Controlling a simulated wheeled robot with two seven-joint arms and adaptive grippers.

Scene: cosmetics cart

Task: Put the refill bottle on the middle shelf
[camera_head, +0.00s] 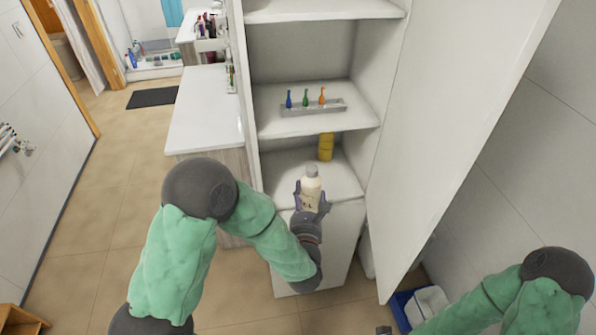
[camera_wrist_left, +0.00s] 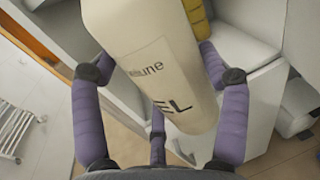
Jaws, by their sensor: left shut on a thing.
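The refill bottle (camera_head: 310,187) is cream with a grey cap and dark lettering, and it stands close to upright. It also fills the middle of the left wrist view (camera_wrist_left: 150,65). My left gripper (camera_head: 312,198) is shut around it, with purple fingers on either side. The gripper holds it in front of the open cabinet, before the lower shelf (camera_head: 285,172). The middle shelf (camera_head: 348,120) is above and behind it. My right arm comes in at the lower right; only a doubtful dark bit of its gripper (camera_head: 383,330) shows at the bottom edge.
On the middle shelf a grey tray (camera_head: 330,108) holds blue, green and orange small bottles; bare shelf lies around it. A yellow bottle (camera_head: 325,147) stands on the lower shelf. The open cabinet door (camera_head: 440,130) stands on the right. A white counter (camera_head: 205,115) is at left.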

